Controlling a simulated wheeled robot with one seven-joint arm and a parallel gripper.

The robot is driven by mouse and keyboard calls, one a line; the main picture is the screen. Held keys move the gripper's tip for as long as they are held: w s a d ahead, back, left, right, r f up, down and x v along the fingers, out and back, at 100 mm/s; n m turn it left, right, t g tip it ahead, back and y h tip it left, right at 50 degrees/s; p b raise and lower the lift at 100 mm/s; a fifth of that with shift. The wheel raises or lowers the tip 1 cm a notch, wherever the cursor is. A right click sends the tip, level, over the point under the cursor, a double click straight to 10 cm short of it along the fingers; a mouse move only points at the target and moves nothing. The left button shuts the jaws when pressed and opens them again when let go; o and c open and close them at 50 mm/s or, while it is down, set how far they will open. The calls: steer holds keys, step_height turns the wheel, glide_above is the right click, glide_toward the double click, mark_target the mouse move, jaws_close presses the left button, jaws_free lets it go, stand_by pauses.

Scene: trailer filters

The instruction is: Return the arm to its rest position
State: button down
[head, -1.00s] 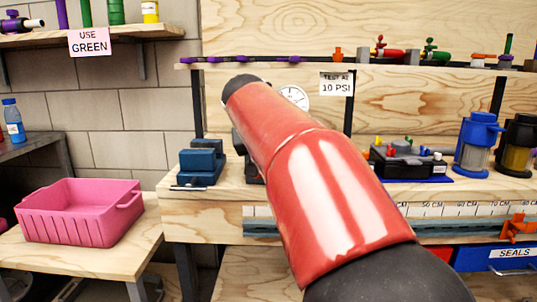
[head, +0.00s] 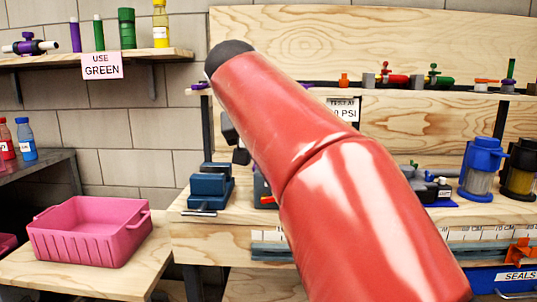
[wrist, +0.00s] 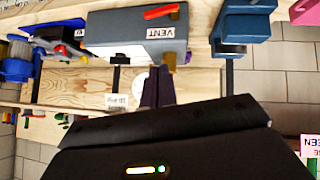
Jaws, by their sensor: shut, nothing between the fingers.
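My red arm (head: 320,170) reaches up and to the left across the middle of the head view, in front of the workbench. My gripper shows in the wrist view (wrist: 158,86), with its two dark fingers close together, shut and empty. They point toward a grey box labelled VENT (wrist: 130,40) with a red handle, and look apart from it, though the gap is hard to judge. In the head view the fingers are hidden behind my arm.
A blue vise (head: 210,187) stands on the bench (head: 205,235) left of my arm. A pink bin (head: 92,235) sits on a lower table at left. Blue (head: 482,168) and black (head: 520,168) filter housings stand at right. A shelf (head: 110,58) is at upper left.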

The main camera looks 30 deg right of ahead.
steer(key=shift+s+a+r, duration=0.15)
steer(key=shift+s+r, duration=0.05)
steer(key=shift+f, duration=0.1)
stand_by(0.4)
